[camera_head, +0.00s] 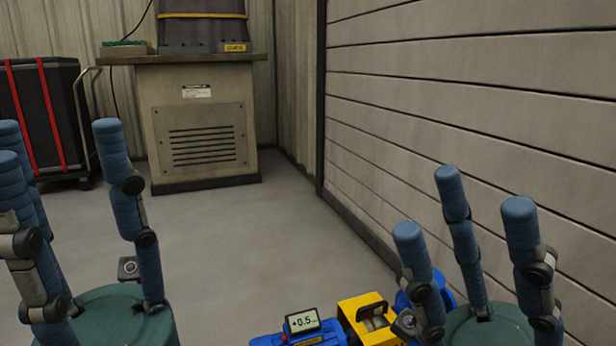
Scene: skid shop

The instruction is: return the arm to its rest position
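My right gripper (458,208) is at the lower right, pointing up, with its blue fingers spread apart and nothing between them. My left gripper (56,146) is at the left edge, also pointing up. Its blue fingers stand apart and hold nothing that I can see; part of it is cut off by the frame. The lower arm links of both arms are out of view.
A blue device with a small display (302,321) and a yellow block (368,316) are at the bottom edge, beside my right gripper. A metal cabinet (200,110) stands at the back. A black case with red straps (45,110) is at left. Plank wall (470,90) at right; floor (235,240) between is clear.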

